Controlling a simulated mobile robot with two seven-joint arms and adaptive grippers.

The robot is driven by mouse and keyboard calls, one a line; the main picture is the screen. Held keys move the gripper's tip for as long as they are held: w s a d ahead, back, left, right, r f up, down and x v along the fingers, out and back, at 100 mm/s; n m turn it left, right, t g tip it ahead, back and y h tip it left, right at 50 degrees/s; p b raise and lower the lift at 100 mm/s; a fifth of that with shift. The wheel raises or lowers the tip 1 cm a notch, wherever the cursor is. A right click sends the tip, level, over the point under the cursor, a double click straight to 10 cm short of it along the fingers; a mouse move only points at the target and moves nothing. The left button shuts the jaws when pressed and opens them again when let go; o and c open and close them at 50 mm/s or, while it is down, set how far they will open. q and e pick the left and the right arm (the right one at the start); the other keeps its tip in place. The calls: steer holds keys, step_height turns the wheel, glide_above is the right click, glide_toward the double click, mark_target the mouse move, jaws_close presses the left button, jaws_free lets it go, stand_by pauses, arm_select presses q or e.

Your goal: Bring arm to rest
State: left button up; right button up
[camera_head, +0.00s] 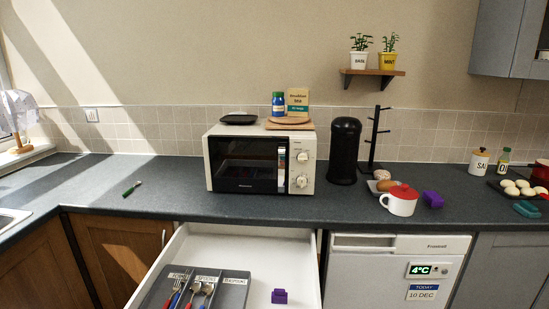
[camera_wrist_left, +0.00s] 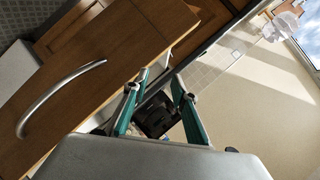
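Neither of my arms shows in the head view. My left gripper (camera_wrist_left: 160,76) shows in the left wrist view with its two teal fingers spread apart, so it is open. A dark shape shows between the fingers; I cannot tell what it is or how far off it lies. A wooden cabinet front (camera_wrist_left: 95,75) with a curved metal handle (camera_wrist_left: 60,95) shows to the left of the fingers. My right gripper is in neither view.
An open white drawer (camera_head: 235,240) juts out below the microwave (camera_head: 262,160), holding a grey cutlery tray (camera_head: 233,295) and a purple block (camera_head: 279,296).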

arm_select(q)
steer(key=s+a+f+n+g+y, duration=0.1)
steer(key=s+a+f+g, duration=0.15)
steer(key=s+f, duration=0.3)
steer(key=s+a+f+g, duration=0.2)
steer(key=s+f+g, duration=0.15)
steer(key=s, duration=0.35)
steer(key=w+d+f+n+t+h, duration=0.2)
steer(key=d+f+t+h, duration=0.2)
steer(key=d+f, duration=1)
steer(key=d+h, duration=0.1)
steer(key=h, duration=0.2)
steer(key=shift+d+n, duration=0.35)
steer(key=shift+n, duration=0.05)
steer(key=shift+w, duration=0.1)
